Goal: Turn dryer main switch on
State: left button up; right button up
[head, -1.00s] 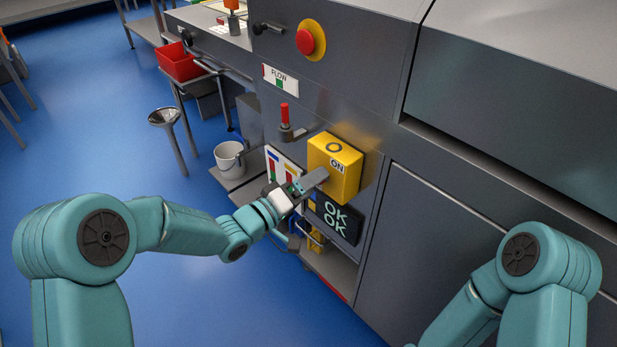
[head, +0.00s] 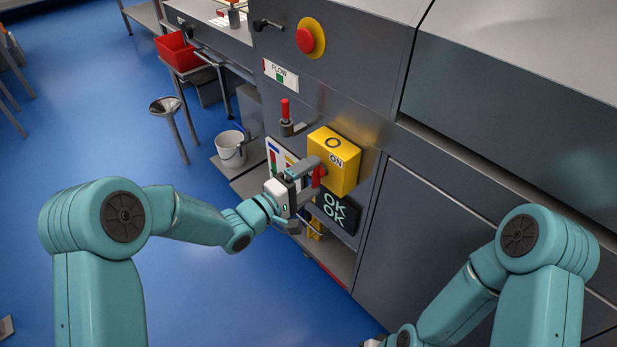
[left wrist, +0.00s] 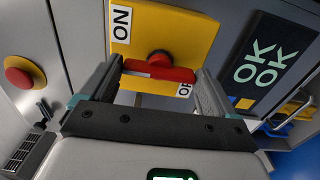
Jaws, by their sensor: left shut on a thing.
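The dryer main switch is a yellow box (head: 336,152) on the grey machine front, with a red rotary handle (left wrist: 158,69) on it. An ON label (left wrist: 121,24) and a second, partly covered label (left wrist: 184,91) sit on the box. In the left wrist view the red handle lies crosswise between my fingers. My left gripper (head: 316,181) is shut on the red handle, one finger at each end. In the head view the fingers hide part of the handle. My right arm (head: 465,300) runs off the bottom edge, and its fingers do not show.
A dark OK OK panel (head: 338,212) is just below the switch. A red mushroom button (head: 307,40) and a FLOW sign (head: 281,76) are above. A small red-handled valve (head: 286,112) is at the upper left. A white bucket (head: 229,150) stands farther left.

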pick_arm(q)
jog(key=o, duration=0.8)
jog(key=p+v, duration=0.1)
jog(key=v, duration=1.5)
jog(key=shift+s+a, duration=0.1)
jog(key=shift+s, duration=0.05)
